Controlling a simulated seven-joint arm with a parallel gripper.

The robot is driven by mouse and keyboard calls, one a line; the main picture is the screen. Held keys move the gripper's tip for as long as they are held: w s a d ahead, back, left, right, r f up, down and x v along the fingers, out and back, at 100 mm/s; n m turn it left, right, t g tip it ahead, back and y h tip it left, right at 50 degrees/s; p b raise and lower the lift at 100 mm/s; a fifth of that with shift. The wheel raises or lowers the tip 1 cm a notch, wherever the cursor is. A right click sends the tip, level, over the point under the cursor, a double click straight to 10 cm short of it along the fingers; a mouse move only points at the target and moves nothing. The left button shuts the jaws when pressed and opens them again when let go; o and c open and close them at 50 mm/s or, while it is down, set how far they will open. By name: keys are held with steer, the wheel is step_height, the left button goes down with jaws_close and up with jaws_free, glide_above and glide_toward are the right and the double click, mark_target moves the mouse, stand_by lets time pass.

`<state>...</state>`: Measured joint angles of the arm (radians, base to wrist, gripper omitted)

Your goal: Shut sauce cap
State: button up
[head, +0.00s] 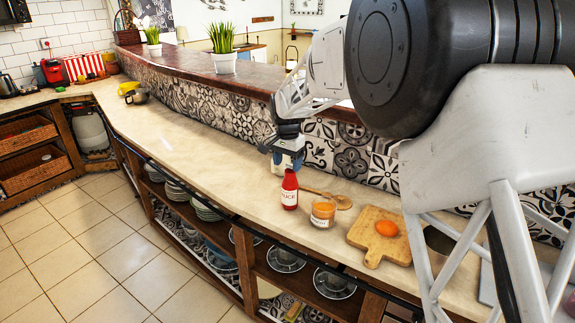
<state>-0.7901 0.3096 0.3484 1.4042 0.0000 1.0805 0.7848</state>
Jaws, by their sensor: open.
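A red sauce bottle (290,193) with a white-lettered label stands upright on the beige counter (215,150), near its front edge. Its narrow red top is visible, but it is too small to tell whether the cap is open or shut. My gripper (283,152) is open, behind and slightly above the bottle top as seen in the head view. It appears empty and apart from the bottle. Its fingertips are small and partly merge with a blue and white item behind them.
A glass jar (323,213) with orange contents stands right of the bottle. A wooden spoon (335,199) lies behind it. A cutting board (367,240) with an orange round fruit or vegetable (387,228) is further right.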

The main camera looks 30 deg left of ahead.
steer(key=shift+f, duration=0.5)
steer(key=shift+c, duration=0.5)
steer(key=c, duration=0.8)
steer(key=shift+c, duration=0.2)
steer(key=shift+s, duration=0.1)
steer(key=shift+s+f+t, duration=0.15)
steer(key=shift+f+t, duration=0.1)
steer(key=shift+t, duration=0.45)
steer(key=shift+s+f+t, duration=0.15)
steer(key=shift+f+t, duration=0.1)
steer(key=shift+t, duration=0.45)
steer(key=o, duration=0.9)
steer(key=shift+o, duration=0.2)
